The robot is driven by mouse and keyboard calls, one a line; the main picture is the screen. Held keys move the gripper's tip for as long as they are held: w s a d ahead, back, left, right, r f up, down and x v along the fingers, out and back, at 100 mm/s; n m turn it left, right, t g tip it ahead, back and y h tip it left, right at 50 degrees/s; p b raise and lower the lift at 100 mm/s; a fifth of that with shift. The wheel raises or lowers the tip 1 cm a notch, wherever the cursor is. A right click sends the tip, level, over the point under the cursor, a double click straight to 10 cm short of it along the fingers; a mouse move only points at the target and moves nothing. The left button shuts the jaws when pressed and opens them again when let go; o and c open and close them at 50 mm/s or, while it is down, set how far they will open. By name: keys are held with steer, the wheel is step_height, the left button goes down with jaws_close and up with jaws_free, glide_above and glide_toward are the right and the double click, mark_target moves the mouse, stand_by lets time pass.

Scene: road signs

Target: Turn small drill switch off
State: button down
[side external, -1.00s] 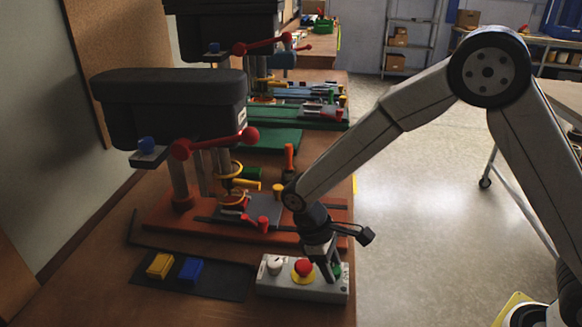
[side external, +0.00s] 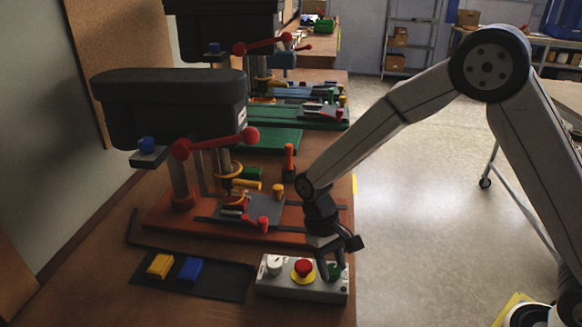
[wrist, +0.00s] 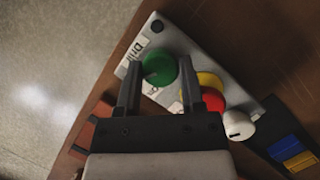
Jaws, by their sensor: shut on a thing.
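A grey control box (side external: 275,286) lies at the front of the wooden bench. It carries a white knob (side external: 275,265), a red button (side external: 304,267) on a yellow ring, and a green knob (side external: 335,271) at its right end. In the wrist view a label reading "Drill" (wrist: 128,60) is beside the green knob (wrist: 160,68). My gripper (wrist: 159,66) is over this end of the box, with one finger on each side of the green knob, shut on it. The fingers partly hide the knob in the side view.
A drill press (side external: 170,105) with red handles stands on a red-orange base behind the box. A black mat (side external: 218,285) with yellow and blue blocks lies to the left. An orange-handled tool (side external: 289,160) stands upright behind my wrist. Open floor lies to the right of the bench.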

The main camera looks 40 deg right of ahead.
steer(key=shift+c, duration=1)
jaws_free()
steer(key=shift+r, duration=0.1)
steer(key=v, duration=0.7)
steer(key=shift+r, duration=0.35)
steer(key=shift+w+d, duration=0.1)
steer(key=s+d+f+t, duration=0.1)
steer(key=s+d+t, duration=0.6)
steer(key=s+d, duration=0.3)
steer(key=shift+d+f, duration=0.35)
steer(key=shift+d, duration=0.25)
